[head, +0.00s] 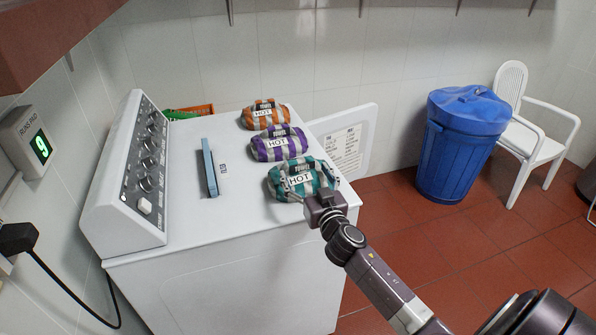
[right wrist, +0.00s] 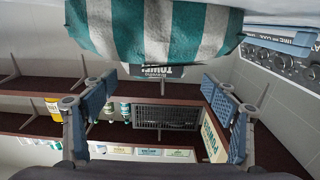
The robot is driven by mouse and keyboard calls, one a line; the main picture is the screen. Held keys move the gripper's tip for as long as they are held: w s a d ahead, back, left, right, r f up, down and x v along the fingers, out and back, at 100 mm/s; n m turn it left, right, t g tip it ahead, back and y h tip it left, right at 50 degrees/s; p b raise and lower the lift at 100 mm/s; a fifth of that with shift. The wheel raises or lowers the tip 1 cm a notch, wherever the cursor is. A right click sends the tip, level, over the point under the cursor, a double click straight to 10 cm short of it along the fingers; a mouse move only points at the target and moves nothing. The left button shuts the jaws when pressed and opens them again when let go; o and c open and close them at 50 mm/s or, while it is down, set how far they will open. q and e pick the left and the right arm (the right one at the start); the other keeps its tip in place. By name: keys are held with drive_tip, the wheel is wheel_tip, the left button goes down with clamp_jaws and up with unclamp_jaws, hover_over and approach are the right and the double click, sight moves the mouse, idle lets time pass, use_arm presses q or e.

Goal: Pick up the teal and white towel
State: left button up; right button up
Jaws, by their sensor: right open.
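In the right wrist view the towel (right wrist: 150,30) fills the top middle, close to the camera. My right gripper (head: 320,197) is at the towel's front right side, by the machine's edge. In the right wrist view its fingers (right wrist: 155,115) are spread apart with nothing held between them. Whether a finger touches the towel cannot be told. My left gripper is not in view.
A purple towel (head: 279,143) and an orange towel (head: 265,115) lie behind the teal one on the washing machine (head: 240,222). A blue bin (head: 461,145) and a white chair (head: 535,135) stand at the right.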

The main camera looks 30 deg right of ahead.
sight(303, 162)
drive_tip(key=shift+w+d+r, duration=0.1)
drive_tip(key=shift+w+r, duration=0.15)
drive_tip(key=shift+r, duration=0.05)
drive_tip(key=shift+w+d+r+p, duration=0.1)
drive_tip(key=shift+w+d+p, duration=0.15)
drive_tip(key=shift+w, duration=0.15)
drive_tip(key=shift+w+d+r+p, duration=0.15)
drive_tip(key=shift+w+p, duration=0.1)
drive_tip(key=shift+w, duration=0.15)
drive_tip(key=shift+f+x, duration=0.15)
drive_tip(key=shift+x, duration=0.7)
drive_tip(key=shift+f+x, duration=0.2)
drive_tip(key=shift+x, duration=0.65)
drive_tip(key=shift+d, duration=0.1)
drive_tip(key=shift+c, duration=0.3)
drive_tip(key=c, duration=2)
drive_tip(key=shift+r, duration=0.2)
clamp_jaws()
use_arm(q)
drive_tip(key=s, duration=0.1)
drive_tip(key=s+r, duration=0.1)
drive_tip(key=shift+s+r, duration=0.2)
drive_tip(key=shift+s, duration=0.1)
